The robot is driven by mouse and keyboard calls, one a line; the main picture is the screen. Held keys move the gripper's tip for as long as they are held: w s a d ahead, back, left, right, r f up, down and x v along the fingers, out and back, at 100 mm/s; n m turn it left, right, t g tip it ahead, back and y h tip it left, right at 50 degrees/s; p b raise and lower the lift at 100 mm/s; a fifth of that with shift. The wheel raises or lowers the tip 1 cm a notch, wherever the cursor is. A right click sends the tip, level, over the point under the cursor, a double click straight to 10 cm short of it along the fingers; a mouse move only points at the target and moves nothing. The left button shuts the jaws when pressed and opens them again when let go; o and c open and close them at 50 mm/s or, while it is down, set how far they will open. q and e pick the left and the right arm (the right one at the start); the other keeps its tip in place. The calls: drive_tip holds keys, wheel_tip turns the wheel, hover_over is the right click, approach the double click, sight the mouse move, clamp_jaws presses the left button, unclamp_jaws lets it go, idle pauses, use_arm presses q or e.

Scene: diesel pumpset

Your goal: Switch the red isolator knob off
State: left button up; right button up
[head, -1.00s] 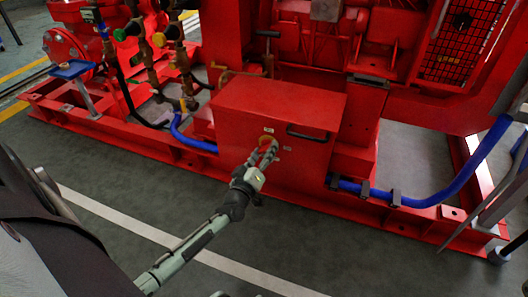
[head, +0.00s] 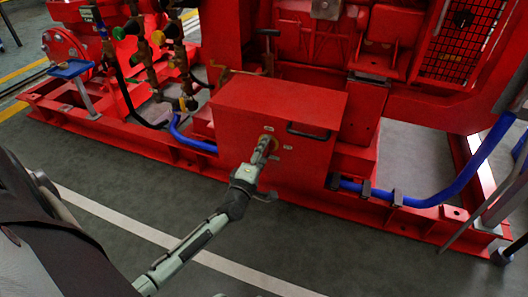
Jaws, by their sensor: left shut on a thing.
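The red isolator knob (head: 273,144) is on the front of a red box (head: 240,130) in the middle of the head view. Most of it is hidden behind my fingers. My left gripper (head: 264,149) reaches up to it from below and is shut on the knob. The knob's exact angle cannot be made out. My right gripper does not show.
A dark handle (head: 308,132) is on the box just right of the knob. Blue hoses (head: 430,198) run along the red base frame. Brass valves (head: 158,39) stand at the upper left. The grey floor in front is clear.

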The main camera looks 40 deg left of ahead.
use_arm(q)
drive_tip(key=shift+n, duration=0.3)
drive_tip(key=o, duration=1.1)
drive_tip(key=shift+o, duration=0.2)
drive_tip(key=v, duration=1.2)
